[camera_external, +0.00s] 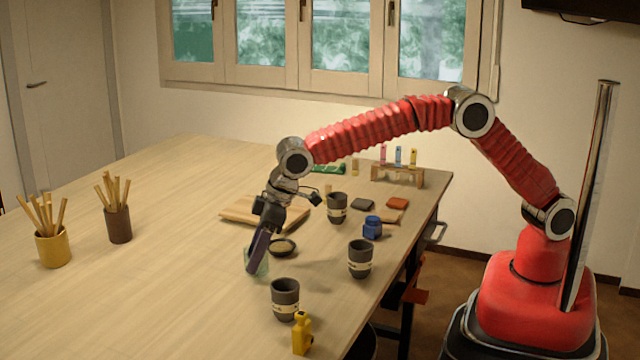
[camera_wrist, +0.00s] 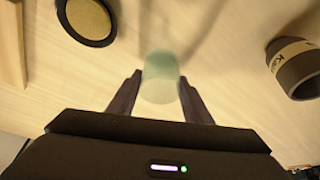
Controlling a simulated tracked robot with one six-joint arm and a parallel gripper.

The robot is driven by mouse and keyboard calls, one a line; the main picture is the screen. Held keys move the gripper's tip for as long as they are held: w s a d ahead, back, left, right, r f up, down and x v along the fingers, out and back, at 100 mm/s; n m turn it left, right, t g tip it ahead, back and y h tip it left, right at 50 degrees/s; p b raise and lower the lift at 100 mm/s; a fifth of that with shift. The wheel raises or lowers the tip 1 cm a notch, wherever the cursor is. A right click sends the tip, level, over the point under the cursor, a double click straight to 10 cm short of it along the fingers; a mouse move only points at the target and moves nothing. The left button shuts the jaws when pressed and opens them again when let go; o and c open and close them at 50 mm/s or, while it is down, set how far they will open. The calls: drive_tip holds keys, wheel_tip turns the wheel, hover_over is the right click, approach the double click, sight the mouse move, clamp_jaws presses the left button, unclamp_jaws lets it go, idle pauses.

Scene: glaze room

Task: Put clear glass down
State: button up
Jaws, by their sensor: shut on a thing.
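The clear glass (camera_external: 258,266) is a pale greenish, see-through cup, partly hidden behind my gripper in the external view. In the wrist view the clear glass (camera_wrist: 160,78) sits between the two dark fingers. My gripper (camera_external: 254,262) points down and is shut on the glass; the fingers also show in the wrist view (camera_wrist: 160,95). The glass is at or just above the wooden table (camera_external: 170,310); I cannot tell whether its base touches.
A small dark dish (camera_external: 283,247) lies just behind the glass. Dark cups stand nearby: one in front (camera_external: 285,300), one to the right (camera_external: 360,259), one behind (camera_external: 337,208). A yellow bottle (camera_external: 302,335) is near the front edge. A wooden board (camera_external: 240,212) lies behind.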

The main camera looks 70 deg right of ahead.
drive_tip(key=shift+f, duration=0.3)
drive_tip(key=shift+f, duration=0.1)
drive_tip(key=o, duration=1.2)
drive_tip(key=v, duration=1.2)
